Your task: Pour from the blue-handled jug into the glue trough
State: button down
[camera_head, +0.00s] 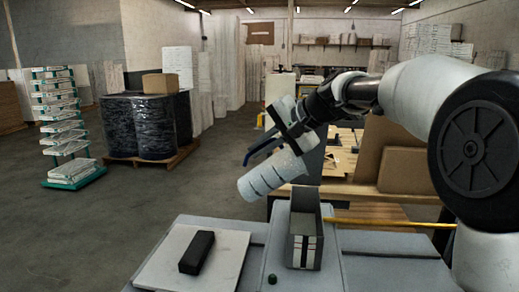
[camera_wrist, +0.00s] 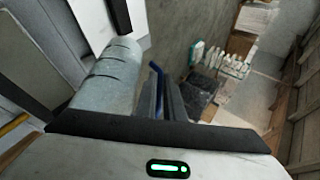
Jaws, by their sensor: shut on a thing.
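The jug (camera_head: 268,178) is a pale grey cylinder with dark rings, held tilted in the air above the work surface. Its blue handle (camera_head: 262,150) shows on the left. In the wrist view the jug (camera_wrist: 108,82) is beside my gripper (camera_wrist: 168,98), with the blue handle (camera_wrist: 156,70) at the fingers. My gripper (camera_head: 292,125) is shut on the jug by its handle. A tall, narrow grey open box (camera_head: 304,250) with pale stripes, seemingly the glue trough, stands below and right of the jug. No liquid stream shows.
A black block (camera_head: 197,252) lies on a white board (camera_head: 225,263) at the left of the grey work surface. A small dark green knob (camera_head: 272,279) is near the box. A wooden bench (camera_head: 345,160) with cardboard stands behind. Open floor lies left.

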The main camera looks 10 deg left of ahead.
aim_at(273, 158)
jog(key=shift+d+f+m+y+b, duration=0.15)
jog(key=shift+d+y+b, duration=0.35)
jog(key=shift+b, duration=0.9)
jog(key=shift+d+f+m+y+b, duration=0.2)
jog(key=shift+y+b, duration=0.4)
jog(key=shift+b, duration=0.8)
dwell(1.0)
jog(key=shift+d+f+m+t+y+b, duration=0.2)
jog(key=shift+d+f+y+b, duration=0.25)
jog(key=shift+b, duration=1.15)
jog(key=shift+d+f+m+t+y+b, duration=0.15)
jog(key=shift+d+y+b, duration=0.45)
jog(key=shift+b, duration=0.95)
dwell(1.0)
